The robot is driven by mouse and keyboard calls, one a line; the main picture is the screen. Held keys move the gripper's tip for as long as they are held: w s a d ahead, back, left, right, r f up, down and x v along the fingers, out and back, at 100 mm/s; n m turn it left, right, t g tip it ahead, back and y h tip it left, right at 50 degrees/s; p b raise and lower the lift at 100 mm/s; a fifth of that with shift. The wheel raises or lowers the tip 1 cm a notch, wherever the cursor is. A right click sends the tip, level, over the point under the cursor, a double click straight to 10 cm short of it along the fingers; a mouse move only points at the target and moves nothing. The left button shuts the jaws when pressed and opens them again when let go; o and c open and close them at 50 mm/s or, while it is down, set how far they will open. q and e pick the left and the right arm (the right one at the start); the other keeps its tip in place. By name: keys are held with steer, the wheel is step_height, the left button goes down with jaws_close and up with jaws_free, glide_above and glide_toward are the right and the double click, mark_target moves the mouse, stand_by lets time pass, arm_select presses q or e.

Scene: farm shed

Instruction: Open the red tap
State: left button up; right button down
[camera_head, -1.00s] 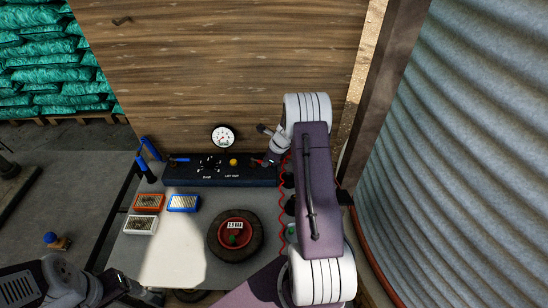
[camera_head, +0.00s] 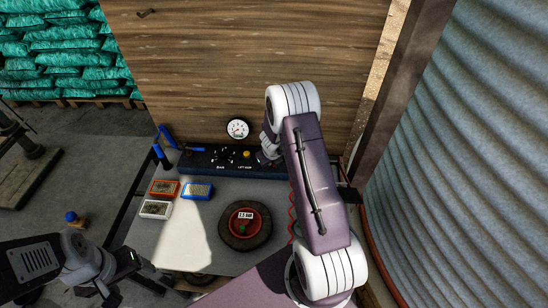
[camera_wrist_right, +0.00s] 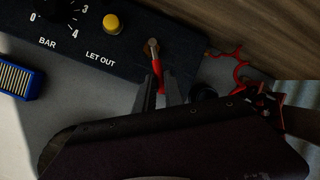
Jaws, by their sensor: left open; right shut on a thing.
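The red tap (camera_wrist_right: 157,66) is a small red lever on the right end of a dark panel (camera_wrist_right: 107,40), right of a yellow button. In the wrist view, my right gripper (camera_wrist_right: 161,90) is shut on the lever's lower end. In the head view the tap and the right fingertips are hidden behind my right wrist, at the panel's right end. My left gripper (camera_head: 126,276) is open and empty at the lower left, away from the panel.
The panel stands at the table's back against a wooden wall (camera_head: 240,60), with a pressure gauge (camera_head: 238,129) above it. A red coiled cord (camera_wrist_right: 238,65) runs near the tap. Corrugated metal (camera_head: 460,150) stands right.

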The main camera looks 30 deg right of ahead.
steer(key=shift+w+a+r+m+p, duration=0.15)
steer(key=shift+a+r+m+p, duration=0.2)
steer(key=shift+m+p, duration=0.3)
steer(key=shift+w+a+f+m+g+h+p, duration=0.2)
steer(key=shift+a+m+g+h+p, duration=0.25)
steer(key=shift+m+p, duration=0.5)
steer(key=c, duration=1.4)
jaws_free()
steer(key=shift+a+f, duration=0.1)
steer(key=shift+c, duration=0.2)
steer(key=shift+s, duration=0.1)
steer(key=p+v, duration=0.1)
steer(key=v, duration=0.8)
steer(key=shift+p, duration=0.4)
